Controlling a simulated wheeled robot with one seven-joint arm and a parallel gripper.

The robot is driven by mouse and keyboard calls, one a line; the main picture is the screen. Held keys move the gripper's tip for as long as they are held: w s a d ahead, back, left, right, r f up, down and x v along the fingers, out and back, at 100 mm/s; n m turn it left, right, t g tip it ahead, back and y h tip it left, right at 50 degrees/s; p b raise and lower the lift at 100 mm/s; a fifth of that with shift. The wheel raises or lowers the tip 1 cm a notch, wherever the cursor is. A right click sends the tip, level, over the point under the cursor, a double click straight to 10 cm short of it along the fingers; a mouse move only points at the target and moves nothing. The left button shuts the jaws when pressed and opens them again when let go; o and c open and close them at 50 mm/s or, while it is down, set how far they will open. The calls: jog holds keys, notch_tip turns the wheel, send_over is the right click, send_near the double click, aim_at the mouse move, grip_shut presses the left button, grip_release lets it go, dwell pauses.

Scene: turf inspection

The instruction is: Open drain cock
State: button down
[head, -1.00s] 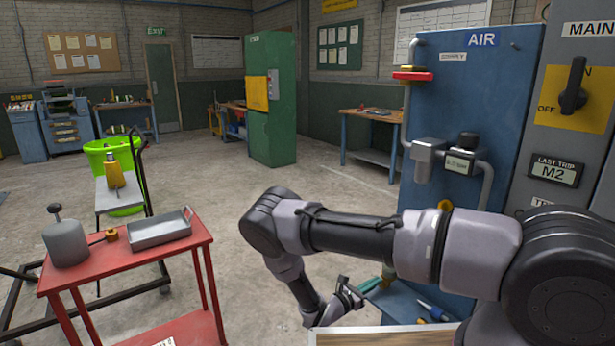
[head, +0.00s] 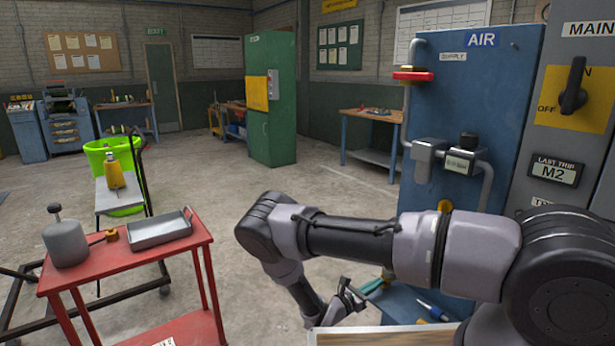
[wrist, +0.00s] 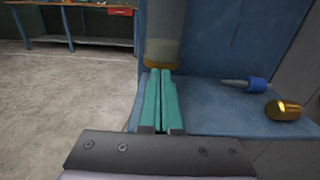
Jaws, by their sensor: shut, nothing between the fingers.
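A grey cylindrical bowl with a brass-coloured ring (wrist: 162,63) at its lower end hangs in front of the blue panel in the wrist view. This lower end looks like the drain cock, but its handle cannot be made out. My gripper (wrist: 162,75) has teal fingers pressed together with nothing between them. Its tips are just below or in front of the brass ring; whether they touch it I cannot tell. In the head view my gripper (head: 374,287) is low beside the blue air panel (head: 470,110), and my arm hides much of the area.
A blue shelf (wrist: 215,118) lies under the bowl, with a blue-handled screwdriver (wrist: 255,83) and a brass piece (wrist: 285,109) on its right. A red valve handle (head: 412,76) sits higher on the air pipe. A red cart (head: 200,237) stands at left; open floor lies beyond.

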jog(key=shift+s+d, duration=0.1)
jog(key=shift+s+d, duration=0.15)
jog(key=shift+s, duration=0.1)
jog(key=shift+s+r, duration=0.1)
jog(key=shift+r, duration=0.05)
dwell(0.4)
jog(key=shift+s+d+r, duration=0.1)
jog(key=shift+r, duration=0.05)
jog(key=v, duration=0.6)
dwell(0.4)
